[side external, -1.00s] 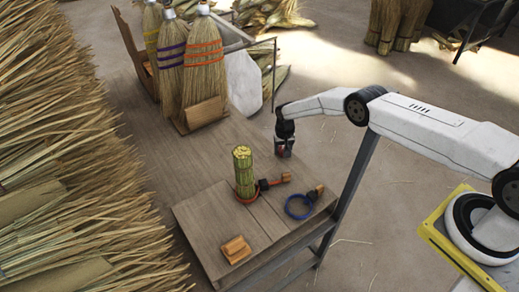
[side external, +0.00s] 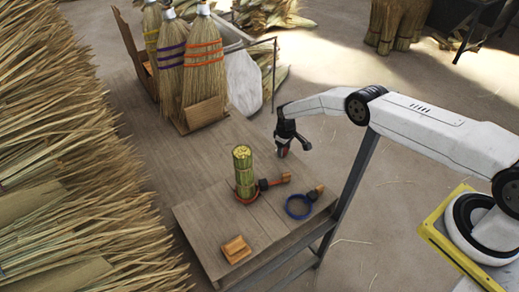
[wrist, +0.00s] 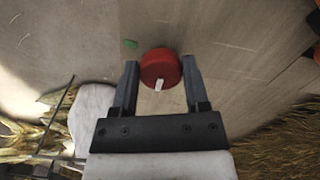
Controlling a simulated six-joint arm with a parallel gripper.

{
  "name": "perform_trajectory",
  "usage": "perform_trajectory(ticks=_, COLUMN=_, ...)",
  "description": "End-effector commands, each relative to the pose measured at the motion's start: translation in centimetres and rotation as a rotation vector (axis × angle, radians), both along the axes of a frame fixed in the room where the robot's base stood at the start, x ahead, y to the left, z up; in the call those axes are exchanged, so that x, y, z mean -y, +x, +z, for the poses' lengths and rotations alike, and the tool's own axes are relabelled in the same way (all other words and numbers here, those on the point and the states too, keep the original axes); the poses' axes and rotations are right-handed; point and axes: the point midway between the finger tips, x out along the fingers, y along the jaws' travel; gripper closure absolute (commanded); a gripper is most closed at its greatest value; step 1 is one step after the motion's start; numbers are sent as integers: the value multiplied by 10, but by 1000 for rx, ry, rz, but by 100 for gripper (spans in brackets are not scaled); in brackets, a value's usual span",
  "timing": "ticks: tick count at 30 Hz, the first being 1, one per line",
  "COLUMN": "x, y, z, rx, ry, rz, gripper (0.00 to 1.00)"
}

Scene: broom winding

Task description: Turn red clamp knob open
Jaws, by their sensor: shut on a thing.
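The red clamp knob (wrist: 161,66) is round, with a white pointer mark on its rim, and sits between my two fingers in the wrist view. My gripper (wrist: 159,72) is shut on it, one finger on each side. The white mark points towards the bottom of the picture, away from a small green mark (wrist: 130,44) on the surface at the upper left. In the side view my gripper (side external: 283,151) is at the right edge of the wooden bench (side external: 190,215), with only a little red showing at its fingertips.
A bound straw bundle (side external: 243,172) stands upright on the bench, with an orange strap around its base. A blue ring (side external: 299,207) and a wooden block (side external: 236,249) lie near the front. Several brooms (side external: 203,65) stand at the back. Loose straw fills the left.

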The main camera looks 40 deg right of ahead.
Motion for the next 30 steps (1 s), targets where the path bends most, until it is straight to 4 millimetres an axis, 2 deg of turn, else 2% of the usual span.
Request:
perform_trajectory(ticks=14, x=0, y=0, z=-1, rx=0, ry=0, rz=25, gripper=100)
perform_trajectory(ticks=15, x=0, y=0, z=-1, rx=0, ry=0, rz=25, gripper=38)
perform_trajectory(ticks=17, x=0, y=0, z=-1, rx=0, ry=0, rz=25, gripper=19)
perform_trajectory(ticks=18, x=0, y=0, z=-1, rx=0, ry=0, rz=25, gripper=6)
perform_trajectory(ticks=30, x=0, y=0, z=1, rx=0, ry=0, rz=22, gripper=6)
